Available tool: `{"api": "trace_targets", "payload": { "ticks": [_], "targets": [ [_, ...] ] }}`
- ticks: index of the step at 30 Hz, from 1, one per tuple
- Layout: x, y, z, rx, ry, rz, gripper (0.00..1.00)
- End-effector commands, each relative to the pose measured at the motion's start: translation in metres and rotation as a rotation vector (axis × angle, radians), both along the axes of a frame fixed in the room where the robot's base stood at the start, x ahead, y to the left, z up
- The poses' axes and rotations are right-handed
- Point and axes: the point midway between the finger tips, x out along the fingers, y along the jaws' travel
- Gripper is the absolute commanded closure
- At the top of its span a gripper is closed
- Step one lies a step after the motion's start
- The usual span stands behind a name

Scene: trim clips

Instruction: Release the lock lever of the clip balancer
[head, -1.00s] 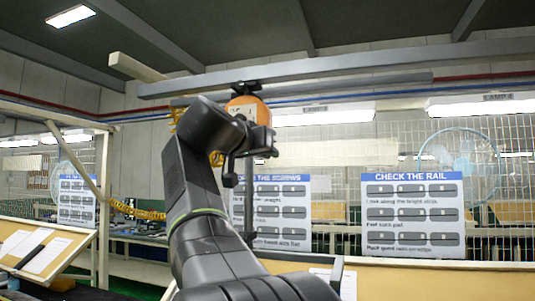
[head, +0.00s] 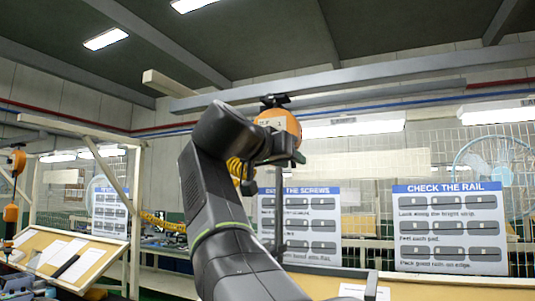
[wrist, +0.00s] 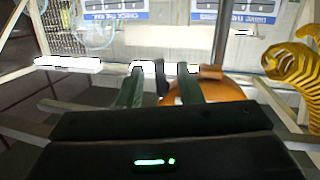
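The clip balancer (head: 282,122) is a round orange body hanging from the overhead rail, partly hidden behind my arm. In the wrist view, its orange housing (wrist: 226,90) lies just beyond and to the right of my fingers. My gripper (head: 290,158) is right at the lower front of the balancer in the head view. In the wrist view, my gripper (wrist: 160,92) has its two greenish fingers apart, with a small dark piece between their tips. I cannot tell whether that piece is the lock lever or whether the fingers touch it.
A yellow coiled hose (wrist: 288,72) is close to the right of my gripper in the wrist view. The overhead rail (head: 350,80) runs above. Another orange hanging unit (head: 16,162) is at the far left. A sign reading "CHECK THE RAIL" (head: 450,228) stands at right.

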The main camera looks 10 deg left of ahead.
Motion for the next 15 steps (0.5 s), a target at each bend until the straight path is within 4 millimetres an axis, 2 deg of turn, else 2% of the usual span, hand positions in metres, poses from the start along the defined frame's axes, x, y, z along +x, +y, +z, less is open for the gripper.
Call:
{"api": "trace_targets", "payload": {
  "ticks": [6,15],
  "targets": [
    [-0.033,0.021,0.004,0.001,-0.001,0.006,0.68],
    [-0.070,0.042,0.011,0.000,0.001,0.005,0.68]
  ]
}}
